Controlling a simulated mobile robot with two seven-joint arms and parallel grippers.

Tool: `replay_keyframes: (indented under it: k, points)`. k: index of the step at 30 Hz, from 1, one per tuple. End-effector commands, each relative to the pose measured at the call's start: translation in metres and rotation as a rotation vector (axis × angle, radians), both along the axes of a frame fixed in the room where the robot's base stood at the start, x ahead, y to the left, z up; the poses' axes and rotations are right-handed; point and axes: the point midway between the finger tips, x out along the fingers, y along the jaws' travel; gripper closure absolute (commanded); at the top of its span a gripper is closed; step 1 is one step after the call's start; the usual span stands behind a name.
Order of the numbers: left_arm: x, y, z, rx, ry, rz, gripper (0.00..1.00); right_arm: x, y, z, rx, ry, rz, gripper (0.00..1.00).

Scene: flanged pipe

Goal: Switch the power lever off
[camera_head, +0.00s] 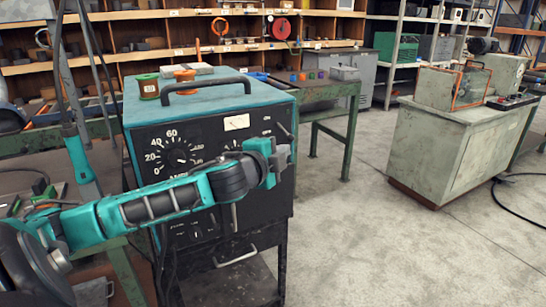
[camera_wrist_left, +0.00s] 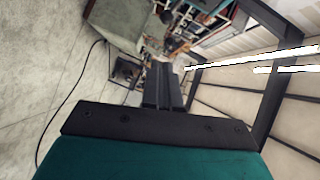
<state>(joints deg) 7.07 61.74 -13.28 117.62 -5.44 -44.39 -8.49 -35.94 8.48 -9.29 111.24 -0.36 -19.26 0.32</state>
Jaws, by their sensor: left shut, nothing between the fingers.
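A teal and black welding machine (camera_head: 206,110) stands in the middle of the head view, with a dial and a small meter on its dark front panel. A short slanted grey bar (camera_head: 283,130) shows at the panel's upper right, just above my gripper; it may be the power lever, but I cannot tell its position. My left arm crosses the panel from the left. My left gripper (camera_head: 284,158) is at the panel's right side. In the left wrist view its fingers (camera_wrist_left: 163,88) are together and empty. My right gripper is not in view.
A green-legged table (camera_head: 335,92) stands behind. A grey cabinet (camera_head: 450,150) stands at right. The floor (camera_head: 385,245) between is clear.

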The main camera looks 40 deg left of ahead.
Motion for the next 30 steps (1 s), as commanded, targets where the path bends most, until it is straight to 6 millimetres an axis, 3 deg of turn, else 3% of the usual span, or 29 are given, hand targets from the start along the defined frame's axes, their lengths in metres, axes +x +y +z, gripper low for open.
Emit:
replay_keyframes:
  k: [3, 10, 30]
  points:
    - [-0.016, -0.003, 0.002, 0.002, 0.003, -0.002, 1.00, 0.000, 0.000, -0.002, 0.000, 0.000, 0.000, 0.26]
    - [-0.031, -0.006, 0.005, 0.001, 0.002, 0.000, 1.00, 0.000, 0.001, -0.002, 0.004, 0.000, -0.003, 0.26]
    - [-0.035, -0.007, 0.007, 0.000, 0.000, -0.001, 1.00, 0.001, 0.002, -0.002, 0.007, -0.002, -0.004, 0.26]
